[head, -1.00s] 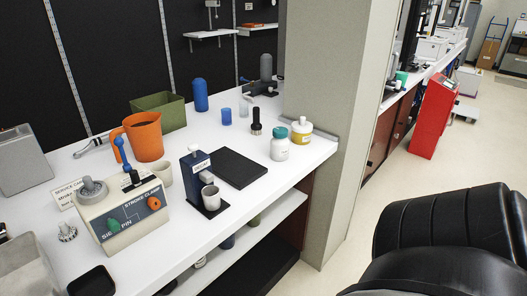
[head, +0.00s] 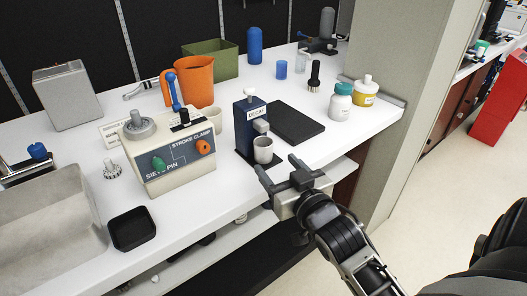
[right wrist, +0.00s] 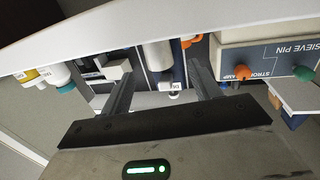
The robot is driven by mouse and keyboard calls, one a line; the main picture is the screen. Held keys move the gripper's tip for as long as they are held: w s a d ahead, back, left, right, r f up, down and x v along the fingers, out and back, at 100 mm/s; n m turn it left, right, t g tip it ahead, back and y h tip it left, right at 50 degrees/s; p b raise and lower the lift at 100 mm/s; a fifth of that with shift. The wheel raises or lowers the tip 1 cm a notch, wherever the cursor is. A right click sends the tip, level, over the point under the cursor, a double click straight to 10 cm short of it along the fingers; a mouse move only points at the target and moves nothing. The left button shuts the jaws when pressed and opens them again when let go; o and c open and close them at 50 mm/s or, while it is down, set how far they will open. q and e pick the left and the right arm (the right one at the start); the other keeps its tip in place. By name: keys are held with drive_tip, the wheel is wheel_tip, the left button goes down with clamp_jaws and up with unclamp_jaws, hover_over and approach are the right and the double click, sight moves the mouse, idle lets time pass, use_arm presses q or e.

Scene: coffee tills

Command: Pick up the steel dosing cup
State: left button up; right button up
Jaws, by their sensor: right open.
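The steel dosing cup (head: 263,150) is a small grey cup, upright on the base of the dark blue DECAF doser (head: 243,133), under its spout. It also shows in the right wrist view (right wrist: 157,54) as a grey cylinder, in the gap between the fingers but beyond them. My right gripper (head: 277,167) is open and empty at the counter's front edge, just in front of the cup and apart from it. Its spread fingers also show in the right wrist view (right wrist: 161,80). My left gripper is not in view.
The stroke clamp box (head: 170,155) stands left of the doser. A black mat (head: 293,122) lies to its right, with a white jar (head: 341,102) and yellow jar (head: 364,92) beyond. An orange jug (head: 194,82) is behind. A black tray (head: 132,229) sits at the front left.

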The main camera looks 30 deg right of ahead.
sight(268, 153)
drive_tip(key=w, duration=0.4)
drive_tip(key=w+d, duration=0.1)
drive_tip(key=w, duration=0.1)
drive_tip(key=shift+w+f, duration=0.25)
drive_tip(key=shift+w, duration=0.05)
drive_tip(key=c, duration=1.2)
drive_tip(key=shift+o, duration=0.2)
drive_tip(key=shift+r, duration=0.15)
